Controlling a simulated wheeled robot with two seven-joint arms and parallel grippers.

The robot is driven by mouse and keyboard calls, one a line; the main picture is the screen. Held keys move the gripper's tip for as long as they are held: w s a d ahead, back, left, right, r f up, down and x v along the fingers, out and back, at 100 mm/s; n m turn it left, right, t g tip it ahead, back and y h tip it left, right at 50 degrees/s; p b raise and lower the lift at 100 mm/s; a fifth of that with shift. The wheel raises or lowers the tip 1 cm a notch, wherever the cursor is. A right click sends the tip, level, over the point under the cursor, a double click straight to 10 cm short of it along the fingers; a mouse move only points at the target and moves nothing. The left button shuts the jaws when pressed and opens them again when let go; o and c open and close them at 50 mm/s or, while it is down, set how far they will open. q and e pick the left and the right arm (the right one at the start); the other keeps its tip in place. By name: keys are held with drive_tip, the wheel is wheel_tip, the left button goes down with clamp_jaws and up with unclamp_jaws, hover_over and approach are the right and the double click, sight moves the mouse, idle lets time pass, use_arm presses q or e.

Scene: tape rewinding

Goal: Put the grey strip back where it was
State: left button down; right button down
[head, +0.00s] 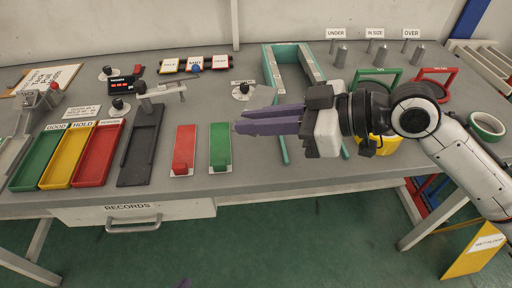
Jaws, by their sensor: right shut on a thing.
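My right gripper (238,121) reaches in from the right, above the near part of the teal frame (278,130). Its purple fingers point left, beside the green tray's upper right edge. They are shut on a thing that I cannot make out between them. Narrow grey strips (313,64) lie along the far ends of the teal frame's rails; I cannot tell which is the task's strip. A purple tip (185,283), probably my left gripper, barely shows at the bottom edge. Its jaw state is hidden.
A dark grey tray (138,160) and the coloured sorting trays (62,158) are further left. Metal cylinders (340,56) and a green tape roll (487,126) are at the right.

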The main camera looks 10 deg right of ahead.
drive_tip(key=shift+a+f+g, duration=0.1)
drive_tip(key=shift+f+g, duration=0.15)
drive_tip(key=shift+g, duration=0.05)
hover_over(255, 168)
drive_tip(key=shift+n, duration=0.3)
wheel_tip(255, 168, down, 6)
drive_tip(key=shift+r+b, duration=0.15)
drive_tip(key=shift+b, duration=0.25)
drive_tip(key=shift+f, duration=1.75)
drive_tip(key=shift+f, duration=0.1)
drive_tip(key=c, duration=1.8)
unclamp_jaws()
drive_tip(key=shift+o, duration=0.2)
